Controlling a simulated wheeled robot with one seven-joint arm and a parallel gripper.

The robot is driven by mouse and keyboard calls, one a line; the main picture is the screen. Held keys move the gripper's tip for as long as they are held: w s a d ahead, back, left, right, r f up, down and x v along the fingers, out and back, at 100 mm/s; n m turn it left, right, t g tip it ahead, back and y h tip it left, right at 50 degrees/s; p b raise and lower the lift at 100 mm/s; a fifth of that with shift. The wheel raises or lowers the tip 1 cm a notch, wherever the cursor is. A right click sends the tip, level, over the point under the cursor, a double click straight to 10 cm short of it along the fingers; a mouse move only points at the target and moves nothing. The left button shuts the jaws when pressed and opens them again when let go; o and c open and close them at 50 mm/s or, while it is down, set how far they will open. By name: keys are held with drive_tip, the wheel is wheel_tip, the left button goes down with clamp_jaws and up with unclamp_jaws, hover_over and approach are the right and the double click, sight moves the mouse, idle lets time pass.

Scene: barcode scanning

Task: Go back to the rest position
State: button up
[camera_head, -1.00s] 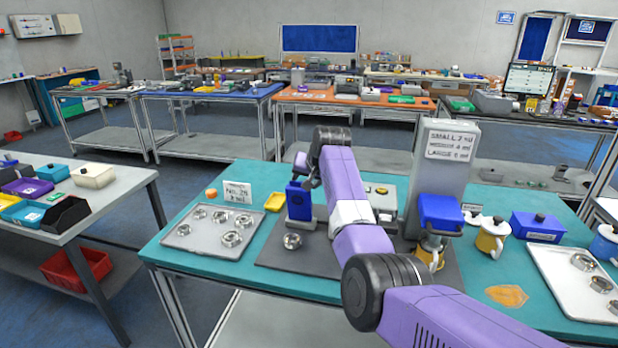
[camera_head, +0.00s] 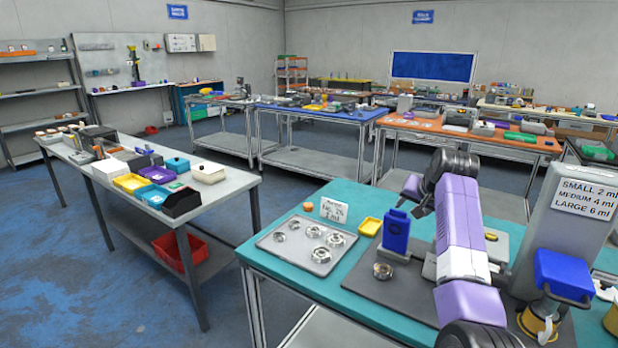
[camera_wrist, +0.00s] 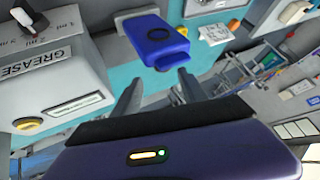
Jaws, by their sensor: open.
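My purple arm reaches over the teal-topped table (camera_head: 270,262) at the right of the head view. My gripper (camera_head: 418,198) is at the arm's far end, above the table and close to a blue upright block (camera_head: 396,232), partly hidden by the wrist. In the wrist view my gripper (camera_wrist: 155,92) shows two dark fingers spread apart with nothing between them. The blue block (camera_wrist: 158,40) lies beyond the fingertips there. A grey box labelled GREASE (camera_wrist: 50,80) is at the left of that view.
A grey tray with several metal rings (camera_head: 305,262), a yellow dish (camera_head: 369,227) and a sign card (camera_head: 333,210) lie on the table. A tall grey dispenser (camera_head: 568,225) stands at right. A grey table with coloured bins (camera_head: 232,180) is at left, with floor between.

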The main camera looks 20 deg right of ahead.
drive_tip(key=shift+w+d+r, duration=0.15)
drive_tip(key=shift+w+r, duration=0.05)
wheel_tip(320, 180, up, 7)
drive_tip(key=w+d+t+h, duration=0.2)
drive_tip(key=d+t+h, duration=0.1)
drive_tip(key=t, duration=0.1)
drive_tip(key=s+a+f+n+t, duration=0.3)
drive_tip(key=s+a+f, duration=0.5)
drive_tip(key=s, duration=0.4)
drive_tip(key=s+a+f+n+t, duration=0.3)
drive_tip(key=s+a+f, duration=0.3)
drive_tip(key=s+a, duration=0.45)
drive_tip(key=s+a+f+n+g+y, duration=0.1)
drive_tip(key=s+a, duration=0.4)
drive_tip(key=s, duration=0.7)
drive_tip(key=s+a+f+n+g+y, duration=0.1)
drive_tip(key=s+a, duration=0.4)
drive_tip(key=s, duration=0.8)
drive_tip(key=s+a+f+n+g+y, duration=0.1)
drive_tip(key=s+a, duration=0.4)
drive_tip(key=s, duration=0.8)
drive_tip(key=shift+s+f+y, duration=0.25)
drive_tip(key=shift+f+y, duration=0.5)
drive_tip(key=shift+y, duration=0.45)
